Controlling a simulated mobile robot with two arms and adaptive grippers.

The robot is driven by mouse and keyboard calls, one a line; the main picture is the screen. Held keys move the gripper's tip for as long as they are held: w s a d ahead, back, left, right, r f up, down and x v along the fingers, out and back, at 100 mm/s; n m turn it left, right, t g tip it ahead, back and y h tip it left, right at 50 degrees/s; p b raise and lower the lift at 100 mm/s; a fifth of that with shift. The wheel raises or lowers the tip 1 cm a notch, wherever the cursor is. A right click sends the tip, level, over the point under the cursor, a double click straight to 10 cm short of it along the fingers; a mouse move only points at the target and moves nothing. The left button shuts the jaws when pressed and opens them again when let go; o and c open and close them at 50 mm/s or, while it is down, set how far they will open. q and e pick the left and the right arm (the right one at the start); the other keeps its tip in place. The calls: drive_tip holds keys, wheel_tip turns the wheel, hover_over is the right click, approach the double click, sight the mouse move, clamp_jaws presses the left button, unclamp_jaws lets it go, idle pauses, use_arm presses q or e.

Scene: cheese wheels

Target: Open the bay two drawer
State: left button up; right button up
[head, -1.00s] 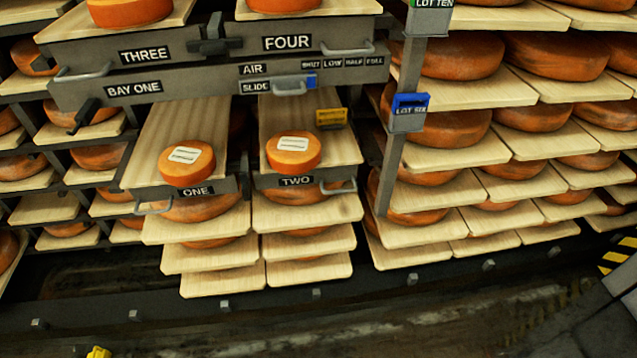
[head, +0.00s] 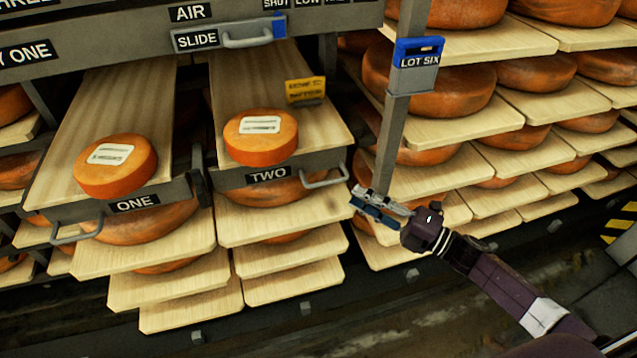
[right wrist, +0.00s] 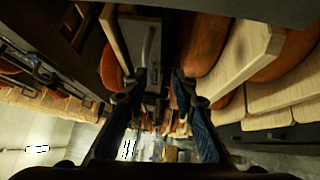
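The bay two drawer (head: 232,180) has a grey front labelled TWO and a light wooden board behind it. A metal bar handle (head: 327,181) sits at the right end of its front. An orange cheese wheel (head: 261,148) with a white label rests on the board. My right gripper (head: 356,199) is just right of and slightly below the handle, apart from it. In the right wrist view its two fingers (right wrist: 159,88) are spread with nothing between them, and a curved metal handle (right wrist: 149,45) shows beyond the tips. My left gripper is not in view.
Drawer ONE (head: 165,192) with its own cheese wheel (head: 115,166) is to the left. The LOT SIX post (head: 397,130) stands close beside my right gripper. The SLIDE panel (head: 195,40) is above. Shelves of cheese wheels fill the right side.

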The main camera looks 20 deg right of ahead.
sight(330, 181)
drive_tip(key=shift+n+g+y, duration=0.4)
drive_tip(key=shift+n+y, duration=0.4)
drive_tip(key=shift+n, duration=0.1)
drive_tip(key=x, duration=0.2)
drive_tip(key=r+x, duration=0.1)
drive_tip(key=x, duration=0.2)
drive_tip(key=s+x, duration=0.1)
drive_tip(key=x, duration=0.2)
drive_tip(key=shift+w+a+r, duration=0.15)
drive_tip(key=shift+a+r, duration=0.2)
drive_tip(key=shift+a, duration=0.1)
clamp_jaws()
